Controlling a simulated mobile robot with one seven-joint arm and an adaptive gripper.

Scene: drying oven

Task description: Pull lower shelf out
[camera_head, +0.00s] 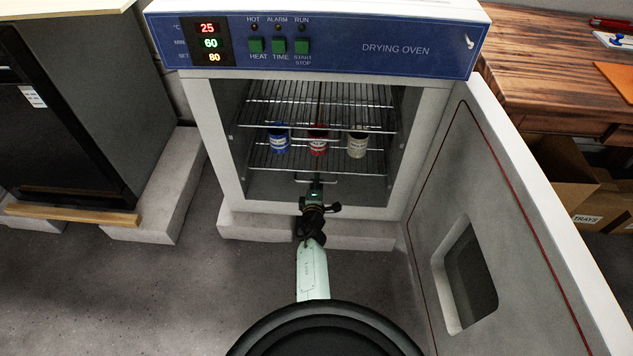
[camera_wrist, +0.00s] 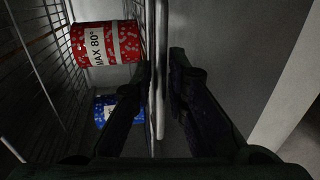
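The lower shelf (camera_head: 365,166) is a wire rack inside the oven, with a small bar handle (camera_head: 331,178) at its front edge. A blue can (camera_head: 279,141), a red can (camera_head: 318,143) and a pale can (camera_head: 357,145) stand on it. My gripper (camera_head: 316,186) is at the middle of the front edge. In the wrist view, my gripper (camera_wrist: 162,68) has one finger on each side of an upright-looking bar (camera_wrist: 160,100), with narrow gaps, so it seems open around it. The red can (camera_wrist: 105,43) and blue can (camera_wrist: 104,109) show behind.
The drying oven (camera_head: 420,48) has its door (camera_head: 440,205) swung open on the right, with a window opening. An upper wire shelf (camera_head: 320,98) is empty. A dark cabinet (camera_head: 75,110) stands left. A wooden desk (camera_head: 540,75) and cardboard boxes (camera_head: 580,180) are beyond the door. Floor in front is clear.

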